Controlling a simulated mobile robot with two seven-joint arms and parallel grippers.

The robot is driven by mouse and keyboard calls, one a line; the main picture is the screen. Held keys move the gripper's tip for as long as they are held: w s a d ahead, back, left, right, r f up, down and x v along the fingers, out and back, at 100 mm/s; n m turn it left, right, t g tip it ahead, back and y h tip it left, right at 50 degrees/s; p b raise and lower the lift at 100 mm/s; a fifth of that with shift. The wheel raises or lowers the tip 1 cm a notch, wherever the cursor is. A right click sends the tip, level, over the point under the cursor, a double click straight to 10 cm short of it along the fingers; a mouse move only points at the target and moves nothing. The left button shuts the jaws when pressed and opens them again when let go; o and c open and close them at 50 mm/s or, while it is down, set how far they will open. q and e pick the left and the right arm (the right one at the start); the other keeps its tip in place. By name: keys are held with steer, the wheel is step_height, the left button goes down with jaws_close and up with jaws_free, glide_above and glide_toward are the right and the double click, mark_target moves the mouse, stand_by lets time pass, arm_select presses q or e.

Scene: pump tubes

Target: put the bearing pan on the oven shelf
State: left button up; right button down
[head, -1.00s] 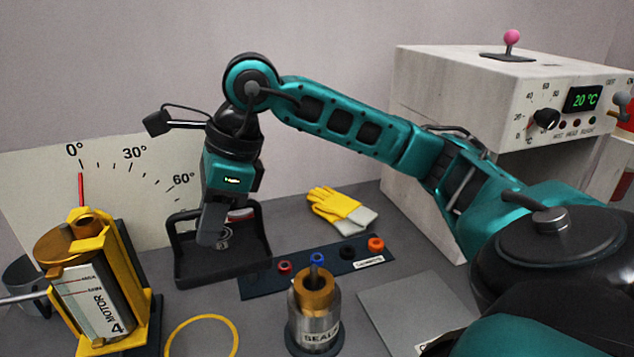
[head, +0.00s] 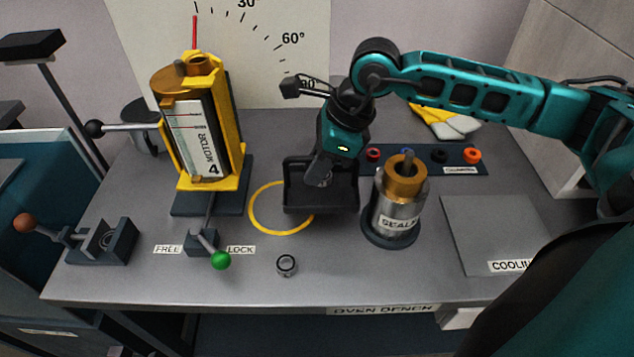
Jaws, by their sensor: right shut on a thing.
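The bearing pan (head: 290,206), a black rectangular tray with raised walls, is near the middle of the bench. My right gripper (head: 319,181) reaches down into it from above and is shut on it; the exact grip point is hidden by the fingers. A small round metallic shape shows at the fingertips, too small to tell. The pan covers part of the yellow ring; whether it is clear of the bench I cannot tell. My left gripper is not in view.
The brass-topped steel cylinder (head: 397,215) stands close to the pan's right. The yellow motor stand (head: 235,130) is on its left. A strip of coloured collars (head: 440,165) and yellow gloves (head: 445,120) lie behind. A grey plate (head: 497,228) is at right, and a small metal ring (head: 287,265) in front.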

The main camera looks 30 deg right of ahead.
mark_target(312, 191)
steer(key=shift+f, duration=2.1)
steer(key=shift+f+b, duration=0.15)
steer(key=shift+b, duration=0.25)
steer(key=c, duration=1.1)
jaws_free()
